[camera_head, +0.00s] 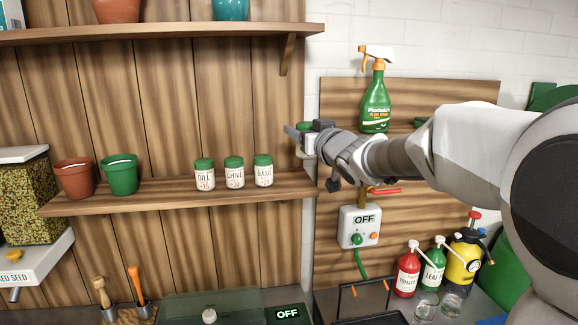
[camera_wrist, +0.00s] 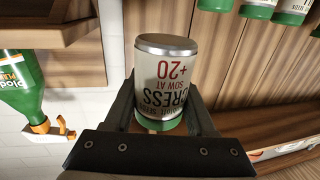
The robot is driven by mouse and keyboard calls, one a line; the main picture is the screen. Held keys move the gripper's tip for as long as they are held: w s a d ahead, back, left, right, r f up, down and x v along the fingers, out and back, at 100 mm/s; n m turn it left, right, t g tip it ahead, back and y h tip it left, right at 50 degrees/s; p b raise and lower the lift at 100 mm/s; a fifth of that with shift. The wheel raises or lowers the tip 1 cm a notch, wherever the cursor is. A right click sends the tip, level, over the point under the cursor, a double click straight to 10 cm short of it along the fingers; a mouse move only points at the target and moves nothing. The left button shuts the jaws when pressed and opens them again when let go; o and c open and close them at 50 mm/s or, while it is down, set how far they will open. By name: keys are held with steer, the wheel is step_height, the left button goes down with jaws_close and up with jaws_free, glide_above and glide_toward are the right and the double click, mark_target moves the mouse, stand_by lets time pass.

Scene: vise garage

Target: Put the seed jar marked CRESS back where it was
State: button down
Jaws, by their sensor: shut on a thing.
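The CRESS seed jar (camera_wrist: 170,72), white with a green lid and the text "SOW AT +20", is between the fingers of my gripper (camera_wrist: 163,112). It appears upside down in the wrist view, with its lid at the lower edge, partly hidden by the gripper. In the head view my gripper (camera_head: 300,136) is near the right end of the lower shelf (camera_head: 150,196), above shelf level, and mostly hides the jar. The DILL jar (camera_head: 204,175), CHIVE jar (camera_head: 234,173) and BASIL jar (camera_head: 264,171) stand in a row on that shelf, left of my gripper.
Bare shelf lies right of BASIL and between DILL and the green pot (camera_head: 119,175). A brown pot (camera_head: 74,180) stands further left. An upper shelf (camera_head: 170,33) runs overhead.

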steer(key=w+a+f, duration=0.1)
steer(key=w+f, duration=0.1)
steer(key=w, duration=0.1)
steer(key=w+a+f, duration=0.1)
steer(key=w, duration=0.1)
steer(key=w+a+f, duration=0.1)
steer(key=w+f, duration=0.1)
steer(key=w, duration=0.1)
steer(key=shift+w+a+f+p, duration=0.15)
steer(key=shift+w+f+p, duration=0.15)
steer(key=shift+w, duration=0.05)
steer(key=shift+f, duration=2.05)
steer(key=shift+f, duration=0.1)
steer(key=shift+f, duration=0.1)
steer(key=c, duration=0.5)
jaws_free()
